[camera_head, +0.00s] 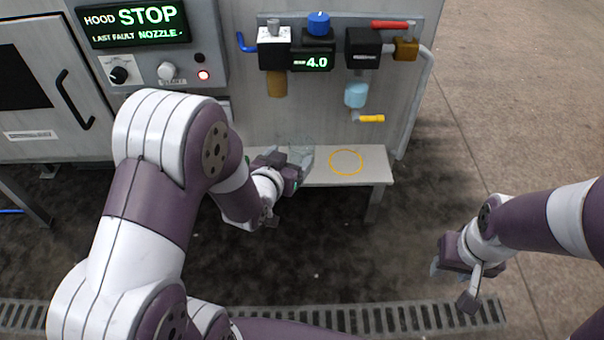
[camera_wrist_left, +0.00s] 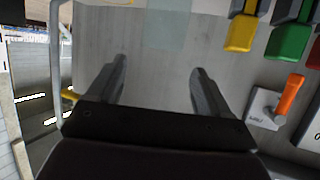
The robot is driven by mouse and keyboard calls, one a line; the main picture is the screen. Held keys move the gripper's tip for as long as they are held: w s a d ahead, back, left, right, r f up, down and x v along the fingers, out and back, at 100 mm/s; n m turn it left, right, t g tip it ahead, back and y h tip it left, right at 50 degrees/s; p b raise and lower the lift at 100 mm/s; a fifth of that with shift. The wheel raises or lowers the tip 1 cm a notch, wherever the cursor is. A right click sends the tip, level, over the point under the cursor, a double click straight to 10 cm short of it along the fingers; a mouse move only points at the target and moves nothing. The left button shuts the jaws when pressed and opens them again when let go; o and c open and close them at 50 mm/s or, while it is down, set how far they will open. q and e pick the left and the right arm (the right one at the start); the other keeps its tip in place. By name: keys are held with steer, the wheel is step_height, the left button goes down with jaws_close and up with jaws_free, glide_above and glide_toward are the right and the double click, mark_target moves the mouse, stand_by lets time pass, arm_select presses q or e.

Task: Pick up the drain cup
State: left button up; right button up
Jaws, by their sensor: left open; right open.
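The drain cup looks like a faint, translucent pale shape (camera_head: 291,141) at the left end of the bench, partly hidden by my left gripper (camera_head: 290,160). In the left wrist view, a pale bluish see-through patch (camera_wrist_left: 170,25) lies ahead of the fingers, between their lines; it is probably the cup. My left gripper is open, and nothing shows between its fingers (camera_wrist_left: 158,88). Whether it touches the cup is unclear. My right gripper (camera_head: 453,284) is open and empty, low over the floor at the right, away from the bench.
The pale bench (camera_head: 376,165) carries a yellow ring mark (camera_head: 346,162). A floor grate (camera_head: 400,318) runs along the front.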

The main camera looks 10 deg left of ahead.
mark_target(306, 140)
arm_select(q)
steer(key=b+x, duration=0.2)
steer(key=x, duration=0.1)
steer(key=b+x, duration=0.1)
steer(key=x, duration=0.3)
steer(key=b+x, duration=0.2)
steer(key=x, duration=0.1)
steer(key=shift+w+f+b, duration=0.2)
steer(key=shift+f+b, duration=0.15)
steer(key=shift+f, duration=0.2)
steer(key=shift+w, duration=0.3)
steer(key=shift+r, duration=0.15)
steer(key=c, duration=0.7)
